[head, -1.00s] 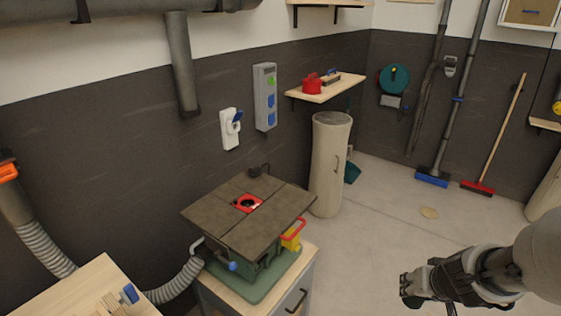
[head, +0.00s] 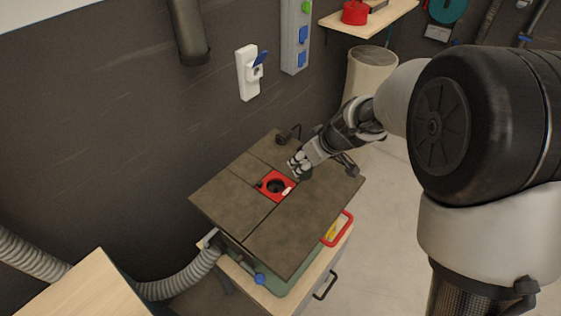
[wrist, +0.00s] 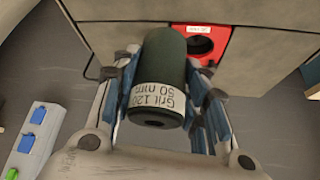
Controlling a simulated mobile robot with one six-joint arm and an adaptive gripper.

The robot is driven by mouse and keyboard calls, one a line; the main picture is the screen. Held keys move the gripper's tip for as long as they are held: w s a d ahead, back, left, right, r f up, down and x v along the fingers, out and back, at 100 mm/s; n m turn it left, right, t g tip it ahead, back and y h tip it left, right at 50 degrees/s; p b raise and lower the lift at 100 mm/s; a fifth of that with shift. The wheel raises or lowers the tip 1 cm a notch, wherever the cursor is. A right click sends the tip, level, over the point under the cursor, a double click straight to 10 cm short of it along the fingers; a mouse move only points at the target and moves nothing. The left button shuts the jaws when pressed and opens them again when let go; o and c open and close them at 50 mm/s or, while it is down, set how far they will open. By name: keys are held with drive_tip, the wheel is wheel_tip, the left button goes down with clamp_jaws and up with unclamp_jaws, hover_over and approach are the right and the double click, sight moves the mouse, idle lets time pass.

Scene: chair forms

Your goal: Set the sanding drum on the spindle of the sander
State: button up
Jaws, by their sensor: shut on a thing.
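The sanding drum (wrist: 165,58) is a dark green cylinder with a white label reading "Grit 120 50 mm" and a hole in its near end. My gripper (wrist: 168,78) is shut on its sides in the wrist view. In the head view my gripper (head: 299,168) is above the sander's table, just behind and right of the red insert; the drum is hard to make out there. The sander (head: 312,222) has a brown-grey top. Its red insert (head: 263,189) surrounds a dark round opening, also visible beyond the drum (wrist: 222,36). The spindle is not clearly distinguishable.
A grey hose (head: 185,283) joins the sander's left side. A dark lamp-like fitting (head: 288,134) stands at its back corner. A white switch (head: 248,75) and socket strip (head: 295,40) are on the wall. A pale cylindrical bin (head: 370,68) stands behind my arm.

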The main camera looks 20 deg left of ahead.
drive_tip(key=shift+s+a+f+n+g+y+b, duration=0.15)
drive_tip(key=shift+s+a+f+n+b, duration=0.25)
drive_tip(key=shift+a+f, duration=0.65)
drive_tip(key=shift+s+a+f+n+g+y+b, duration=0.1)
drive_tip(key=shift+s+a+f+n+g+b, duration=0.3)
drive_tip(key=shift+a, duration=1.2)
drive_tip(key=shift+s+a+f+n+g+y+b, duration=0.2)
drive_tip(key=shift+a+f+n, duration=0.3)
drive_tip(key=shift+a+f, duration=0.6)
drive_tip(key=shift+w+a+f+b, duration=0.15)
drive_tip(key=shift+f+b, duration=0.45)
drive_tip(key=shift+b, duration=0.6)
drive_tip(key=shift+f+b, duration=0.5)
drive_tip(key=shift+b, duration=0.65)
drive_tip(key=o, duration=1.3)
drive_tip(key=shift+c, duration=0.2)
drive_tip(key=v, duration=1.2)
drive_tip(key=shift+s, duration=0.3)
drive_tip(key=shift+a, duration=0.15)
